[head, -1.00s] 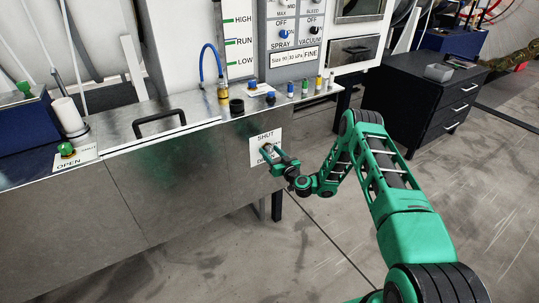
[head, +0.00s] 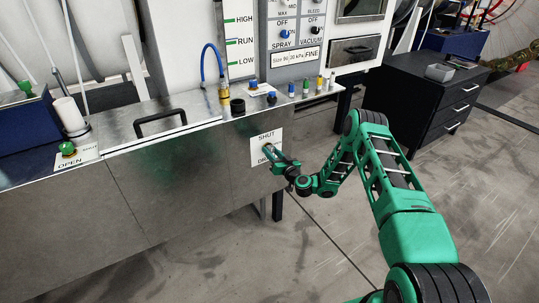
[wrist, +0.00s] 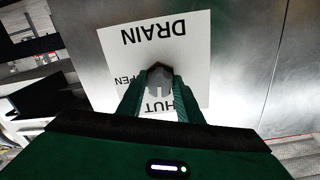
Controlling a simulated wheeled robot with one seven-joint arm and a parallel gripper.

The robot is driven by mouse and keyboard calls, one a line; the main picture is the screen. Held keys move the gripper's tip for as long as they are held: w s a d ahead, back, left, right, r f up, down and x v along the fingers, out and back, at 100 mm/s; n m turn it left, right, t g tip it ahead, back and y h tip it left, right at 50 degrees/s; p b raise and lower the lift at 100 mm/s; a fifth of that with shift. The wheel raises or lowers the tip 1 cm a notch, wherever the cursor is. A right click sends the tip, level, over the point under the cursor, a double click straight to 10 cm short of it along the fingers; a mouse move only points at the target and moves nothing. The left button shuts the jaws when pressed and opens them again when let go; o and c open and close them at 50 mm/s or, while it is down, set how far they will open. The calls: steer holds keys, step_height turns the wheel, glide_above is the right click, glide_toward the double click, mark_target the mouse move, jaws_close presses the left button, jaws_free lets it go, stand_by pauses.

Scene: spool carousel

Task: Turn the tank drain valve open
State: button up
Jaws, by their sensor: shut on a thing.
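The drain valve's white label plate (head: 259,141) is on the front of the steel tank (head: 185,165), near its right end, with SHUT at the top. In the wrist view the label (wrist: 193,65) appears upside down, with DRAIN, SHUT and OPEN partly readable. My gripper (head: 273,153) is in front of the label. In the wrist view its green fingers are shut on the grey drain valve knob (wrist: 159,76). The fingers hide the sides of the knob and part of the lettering. I cannot tell which mark the knob points to.
A second valve with a green knob (head: 67,149) and an OPEN label is on the tank top at left. A black handle (head: 160,122) and several small coloured bottles (head: 305,88) are on top. A dark drawer cabinet (head: 430,100) stands at right. Floor in front is clear.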

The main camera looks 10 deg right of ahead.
steer(key=m, duration=0.4)
steer(key=shift+d+f, duration=0.1)
steer(key=shift+d, duration=0.05)
steer(key=m, duration=0.8)
steer(key=shift+s+d+f+g, duration=0.1)
steer(key=shift+g, duration=0.2)
steer(key=shift+m, duration=2)
steer(key=shift+f, duration=0.1)
steer(key=o, duration=1)
steer(key=shift+o, duration=0.2)
steer(key=shift+r, duration=0.2)
